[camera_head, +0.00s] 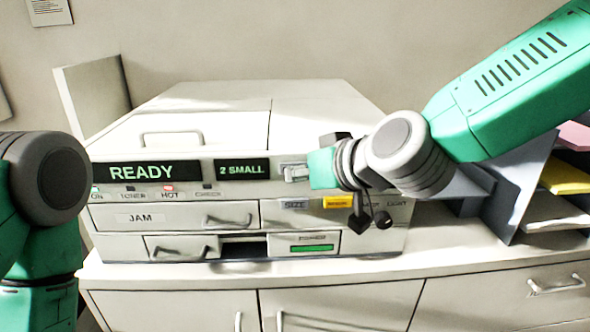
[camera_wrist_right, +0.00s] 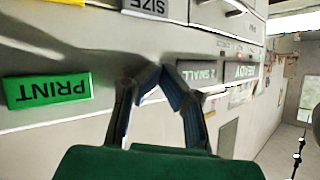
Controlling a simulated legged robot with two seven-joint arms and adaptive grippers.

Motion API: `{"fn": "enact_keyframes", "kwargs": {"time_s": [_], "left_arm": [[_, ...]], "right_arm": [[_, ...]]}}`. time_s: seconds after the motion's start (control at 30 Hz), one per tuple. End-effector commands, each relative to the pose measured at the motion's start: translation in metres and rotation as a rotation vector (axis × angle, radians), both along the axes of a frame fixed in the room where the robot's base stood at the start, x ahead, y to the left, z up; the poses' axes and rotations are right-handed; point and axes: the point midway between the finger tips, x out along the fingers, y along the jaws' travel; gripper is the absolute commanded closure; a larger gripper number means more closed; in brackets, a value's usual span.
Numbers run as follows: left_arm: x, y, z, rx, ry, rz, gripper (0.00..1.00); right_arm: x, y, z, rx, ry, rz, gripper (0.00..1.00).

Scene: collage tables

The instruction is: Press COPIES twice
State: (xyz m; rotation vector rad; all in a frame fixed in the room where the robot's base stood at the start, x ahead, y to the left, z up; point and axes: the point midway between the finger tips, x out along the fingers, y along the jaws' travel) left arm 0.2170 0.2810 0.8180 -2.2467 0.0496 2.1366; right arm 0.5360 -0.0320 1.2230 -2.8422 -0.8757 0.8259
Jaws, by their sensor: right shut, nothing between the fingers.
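The pale copier (camera_head: 190,110) stands on a cabinet in the head view. Its displays read READY (camera_head: 145,172) and 2 SMALL (camera_head: 242,170). I cannot tell whether the tips touch the panel. My left arm shows at the left edge; its gripper is out of view.
Below the displays are the SIZE button (camera_head: 294,205) and a yellow button (camera_head: 338,202), close under my right gripper. The JAM drawer (camera_head: 150,217) is shut. A grey shelf rack (camera_head: 520,190) with coloured paper stands at the right. The counter (camera_head: 450,243) in front is clear.

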Motion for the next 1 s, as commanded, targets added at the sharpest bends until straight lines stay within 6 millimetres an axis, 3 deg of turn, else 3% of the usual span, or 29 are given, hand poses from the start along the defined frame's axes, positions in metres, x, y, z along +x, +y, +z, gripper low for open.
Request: {"fn": "enact_keyframes", "kwargs": {"time_s": [0.4,0.77,1.0], "left_arm": [[0.000,0.000,0.000,0.000,0.000,0.000,0.52],[0.000,0.000,0.000,0.000,0.000,0.000,0.52],[0.000,0.000,0.000,0.000,0.000,0.000,0.52]], "right_arm": [[-0.016,0.000,0.000,0.000,-0.001,0.000,1.00],[-0.019,0.000,0.000,-0.001,-0.001,0.000,1.00],[-0.041,0.000,0.000,-0.001,-0.002,0.001,1.00]]}}
